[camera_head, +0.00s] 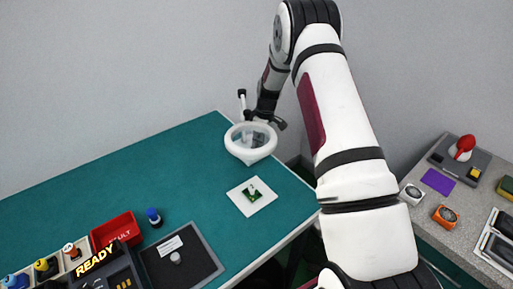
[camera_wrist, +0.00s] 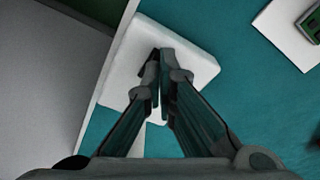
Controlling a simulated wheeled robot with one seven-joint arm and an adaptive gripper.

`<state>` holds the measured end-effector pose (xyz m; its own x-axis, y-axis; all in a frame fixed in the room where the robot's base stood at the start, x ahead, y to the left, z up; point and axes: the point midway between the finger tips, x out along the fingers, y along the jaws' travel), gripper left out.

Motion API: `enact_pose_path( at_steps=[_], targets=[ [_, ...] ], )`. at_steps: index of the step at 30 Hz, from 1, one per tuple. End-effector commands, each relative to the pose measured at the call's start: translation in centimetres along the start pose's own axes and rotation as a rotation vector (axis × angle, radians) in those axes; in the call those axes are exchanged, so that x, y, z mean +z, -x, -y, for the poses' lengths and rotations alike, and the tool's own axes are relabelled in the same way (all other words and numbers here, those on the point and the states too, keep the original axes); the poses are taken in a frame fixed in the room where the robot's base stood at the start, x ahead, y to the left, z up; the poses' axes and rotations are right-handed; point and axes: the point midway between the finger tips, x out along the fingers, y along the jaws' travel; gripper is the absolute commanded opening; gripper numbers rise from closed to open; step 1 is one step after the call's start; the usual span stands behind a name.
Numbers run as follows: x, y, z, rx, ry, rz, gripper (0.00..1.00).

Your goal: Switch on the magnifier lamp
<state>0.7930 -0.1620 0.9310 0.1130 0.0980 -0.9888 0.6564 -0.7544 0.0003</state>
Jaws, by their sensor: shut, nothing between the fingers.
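The magnifier lamp (camera_head: 235,131) has a white ring head around a lens and stands at the far right corner of the green table. A white slab with rounded corners, apparently its base, shows in the wrist view (camera_wrist: 190,65). My gripper (camera_head: 257,137) is at the lamp, partly behind the ring. In the wrist view my gripper (camera_wrist: 159,54) is shut and empty, its fingertips over the white slab. I cannot tell whether they touch it. No switch can be made out; the fingers cover part of the slab. I see no clear glow from the lamp.
A white square with a green circuit board (camera_head: 254,192) lies before the lamp. A red bin (camera_head: 117,230), a blue-capped bottle (camera_head: 154,217) and a dark tray (camera_head: 181,256) are nearer. A grey side table (camera_head: 426,187) stands right. The middle of the green table (camera_head: 130,180) is clear.

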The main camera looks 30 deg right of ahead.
Motion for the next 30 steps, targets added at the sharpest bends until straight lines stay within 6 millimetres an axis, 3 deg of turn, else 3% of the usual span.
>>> enact_pose_path(
  at_steps=[13, 30],
  targets=[
    [0.0, -0.2, 0.0, 0.000, 0.000, 0.000, 0.00],
    [-0.6, 3.8, 0.0, 0.001, 0.000, -0.001, 0.00]
  ],
)
